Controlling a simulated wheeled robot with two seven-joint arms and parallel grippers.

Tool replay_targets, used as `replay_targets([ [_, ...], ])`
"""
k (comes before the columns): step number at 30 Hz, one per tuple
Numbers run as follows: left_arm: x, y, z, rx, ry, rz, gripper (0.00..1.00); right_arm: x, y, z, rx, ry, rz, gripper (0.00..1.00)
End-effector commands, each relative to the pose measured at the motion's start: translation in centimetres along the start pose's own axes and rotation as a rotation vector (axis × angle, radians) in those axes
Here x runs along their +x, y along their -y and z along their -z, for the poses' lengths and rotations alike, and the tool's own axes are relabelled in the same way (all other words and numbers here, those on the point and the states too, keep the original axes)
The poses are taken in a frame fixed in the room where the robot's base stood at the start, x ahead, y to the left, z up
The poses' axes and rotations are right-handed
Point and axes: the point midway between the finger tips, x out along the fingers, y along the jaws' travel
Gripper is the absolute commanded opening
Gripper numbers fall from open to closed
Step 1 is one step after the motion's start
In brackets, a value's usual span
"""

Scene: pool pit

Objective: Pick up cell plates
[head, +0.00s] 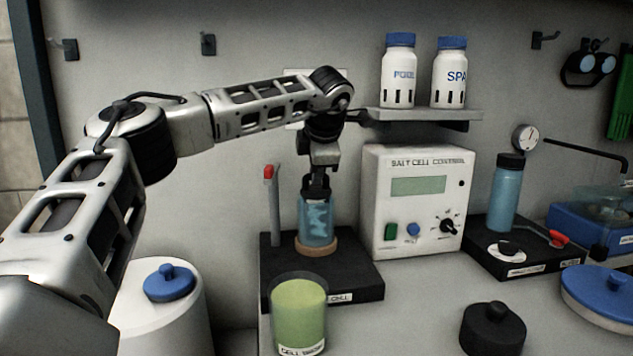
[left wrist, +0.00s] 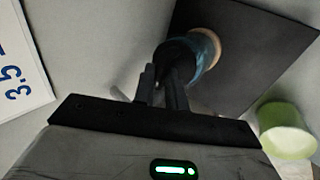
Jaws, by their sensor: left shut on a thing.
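A clear blue cylinder (head: 317,222) with pale patches inside stands upright in a tan ring (head: 316,246) on a black base (head: 358,274) whose label ends in "CELL". My left gripper (head: 316,186) points straight down at its top and is shut on a dark piece there, which I take to be the cell plates. In the left wrist view the fingers (left wrist: 163,88) reach the dark cell plates (left wrist: 178,60) at the blue cylinder's (left wrist: 207,48) mouth. How far the plates reach inside is hidden. My right gripper is not in view.
A green-filled beaker (head: 300,318) stands close in front of the base. A red-tipped post (head: 270,200) rises at its left, and the salt cell control box (head: 416,205) is at its right. A shelf (head: 425,115) with two white bottles hangs above. A black knobbed lid (head: 492,328) lies front right.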

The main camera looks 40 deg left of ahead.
Motion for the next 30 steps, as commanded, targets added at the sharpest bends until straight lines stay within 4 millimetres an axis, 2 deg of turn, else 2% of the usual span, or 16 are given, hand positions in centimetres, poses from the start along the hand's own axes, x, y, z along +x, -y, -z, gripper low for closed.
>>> replay_targets([
  [13, -7.5, -4.9, -0.1, -0.002, 0.005, -0.003, 0.00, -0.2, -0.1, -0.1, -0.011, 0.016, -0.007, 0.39],
  [18, -10.0, -6.6, -0.1, -0.002, 0.004, -0.002, 0.00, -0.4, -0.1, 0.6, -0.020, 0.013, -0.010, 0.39],
  [24, -12.4, -8.2, -0.1, 0.000, 0.003, -0.003, 0.00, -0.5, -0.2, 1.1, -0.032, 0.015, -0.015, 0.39],
  [30, -13.4, -8.9, 0.0, 0.001, 0.002, -0.001, 0.00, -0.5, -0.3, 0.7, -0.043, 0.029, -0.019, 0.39],
])
